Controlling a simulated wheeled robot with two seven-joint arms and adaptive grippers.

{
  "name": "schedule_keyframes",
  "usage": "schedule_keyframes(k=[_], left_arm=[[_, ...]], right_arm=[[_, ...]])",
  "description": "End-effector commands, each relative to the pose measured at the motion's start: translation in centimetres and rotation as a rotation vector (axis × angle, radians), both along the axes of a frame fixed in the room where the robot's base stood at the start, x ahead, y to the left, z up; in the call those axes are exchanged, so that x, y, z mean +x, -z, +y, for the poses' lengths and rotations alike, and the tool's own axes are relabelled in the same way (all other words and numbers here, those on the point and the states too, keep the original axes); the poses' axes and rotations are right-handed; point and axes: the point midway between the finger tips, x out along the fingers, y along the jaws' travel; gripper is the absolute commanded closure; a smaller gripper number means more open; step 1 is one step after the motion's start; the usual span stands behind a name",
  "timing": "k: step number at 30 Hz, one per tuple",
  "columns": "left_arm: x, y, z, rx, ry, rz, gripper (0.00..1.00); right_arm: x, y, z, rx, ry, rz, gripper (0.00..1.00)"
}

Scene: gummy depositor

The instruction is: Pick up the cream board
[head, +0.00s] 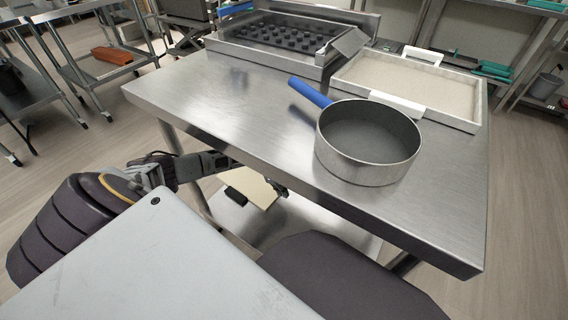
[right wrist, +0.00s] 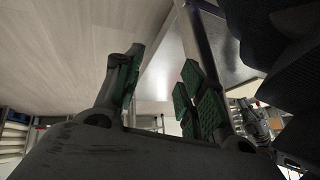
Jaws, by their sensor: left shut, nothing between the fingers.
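The cream board (head: 256,190) shows in the head view as a flat, pale panel below the front edge of the steel table, partly hidden by my left arm and the table. My left gripper (head: 277,187) reaches in from the left beside it, partly under the table edge. It is shut and empty; whether it touches the board I cannot tell. My right gripper (right wrist: 160,85) shows in the right wrist view, with its two green-padded fingers apart and nothing between them.
On the steel table (head: 230,110) stand a pan (head: 368,160) with a blue handle (head: 309,91), a pale-filled tray (head: 476,112) with white grips, and a depositor unit (head: 222,50) with dark moulds. The table's left part is clear. A lower shelf (head: 232,218) lies beneath.

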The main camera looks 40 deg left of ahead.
Motion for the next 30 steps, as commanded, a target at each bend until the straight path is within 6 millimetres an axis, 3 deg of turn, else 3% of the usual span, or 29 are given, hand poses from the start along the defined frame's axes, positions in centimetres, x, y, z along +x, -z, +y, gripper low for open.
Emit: schedule_keyframes(k=[6,21,30], left_arm=[[-0.1,-2.2,0.8,0.001,-0.001,0.000,1.00],[-0.1,-3.0,1.1,0.001,0.000,0.000,1.00],[-0.1,-3.0,1.1,0.002,-0.007,0.001,0.64]], right_arm=[[0.6,-2.7,-0.2,-0.026,-0.019,0.009,0.60],[0.4,-3.1,-0.5,-0.043,-0.027,0.027,0.60],[0.3,-3.0,-0.5,-0.042,-0.027,0.028,0.60]])
